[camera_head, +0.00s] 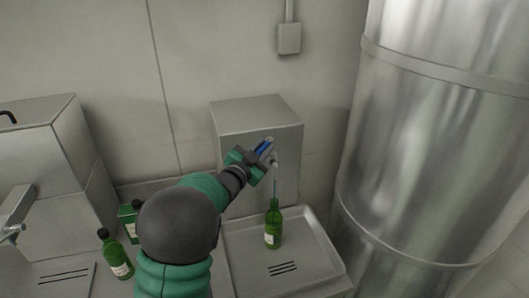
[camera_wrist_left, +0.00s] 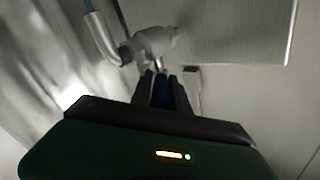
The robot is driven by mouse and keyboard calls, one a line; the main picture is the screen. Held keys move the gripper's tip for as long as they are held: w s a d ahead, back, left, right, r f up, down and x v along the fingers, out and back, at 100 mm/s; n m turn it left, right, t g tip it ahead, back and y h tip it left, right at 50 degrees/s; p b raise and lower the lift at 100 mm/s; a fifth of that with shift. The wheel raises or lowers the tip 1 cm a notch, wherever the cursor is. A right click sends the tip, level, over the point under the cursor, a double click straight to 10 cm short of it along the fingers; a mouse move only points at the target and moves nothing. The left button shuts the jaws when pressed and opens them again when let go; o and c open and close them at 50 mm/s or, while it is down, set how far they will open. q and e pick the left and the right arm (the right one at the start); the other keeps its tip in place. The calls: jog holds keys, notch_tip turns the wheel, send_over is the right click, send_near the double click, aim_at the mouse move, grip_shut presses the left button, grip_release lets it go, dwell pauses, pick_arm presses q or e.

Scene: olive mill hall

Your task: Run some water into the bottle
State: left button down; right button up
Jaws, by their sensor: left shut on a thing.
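A green bottle (camera_head: 273,228) with a pale label stands upright on the metal drip tray (camera_head: 315,262), under the tap (camera_head: 275,161). A thin stream runs down from the tap to the bottle's mouth. The level inside cannot be told. My left gripper (camera_head: 264,153) is at the tap, shut on its blue handle (camera_head: 266,146). In the left wrist view, the fingers (camera_wrist_left: 162,88) close around the blue handle, beside the tap body (camera_wrist_left: 150,44). My right gripper is not in view.
A grey box-like unit (camera_head: 255,117) carries the tap. A large steel tank (camera_head: 440,150) bounds the right side.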

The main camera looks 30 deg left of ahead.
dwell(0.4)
pick_arm(q)
jog(key=c, duration=1.6)
grip_release()
jog(key=shift+o, duration=1.2)
jog(key=shift+w+a, duration=0.1)
jog(key=shift+w, duration=0.05)
jog(key=shift+w+a+f, duration=0.1)
jog(key=shift+w+f, duration=0.05)
jog(key=shift+s, duration=0.2)
jog(key=shift+s+d+b, duration=0.2)
jog(key=shift+s+b, duration=0.5)
jog(key=shift+s, duration=2.05)
jog(key=shift+s+d+b, duration=0.25)
jog(key=shift+s+b, duration=0.45)
jog(key=shift+s, duration=2)
jog(key=shift+s+d+b, duration=0.2)
jog(key=shift+s+b, duration=0.5)
jog(key=shift+s, duration=2.05)
